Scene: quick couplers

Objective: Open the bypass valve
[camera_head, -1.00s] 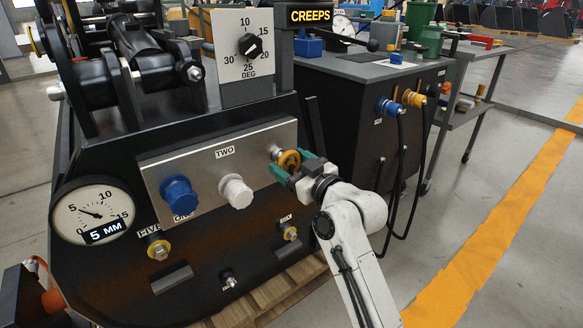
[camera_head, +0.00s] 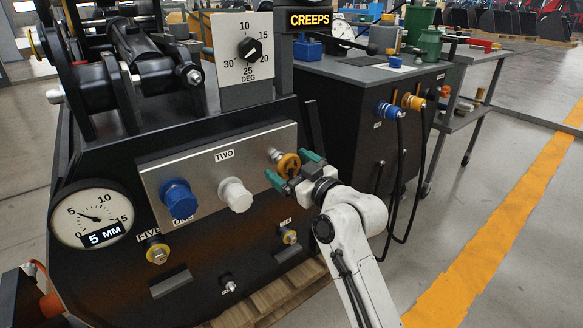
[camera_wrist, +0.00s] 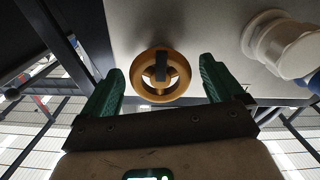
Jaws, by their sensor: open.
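A small orange-yellow handwheel (camera_head: 286,161), with a dark bar across its middle, sits at the right end of the grey panel (camera_head: 207,166), past the label TWO. I take it as the bypass valve, though I see no label naming it. My gripper (camera_head: 290,169) is at the wheel, its green fingers spread to either side. In the wrist view, the handwheel (camera_wrist: 147,88) faces me between the open fingertips (camera_wrist: 160,76), with a gap on each side. Nothing is held.
A white cap (camera_head: 236,194) and a blue cap (camera_head: 179,199) are on the panel left of the wheel. A round gauge (camera_head: 80,214) reads 5 MM; a sign (camera_head: 313,19) reads CREEPS.

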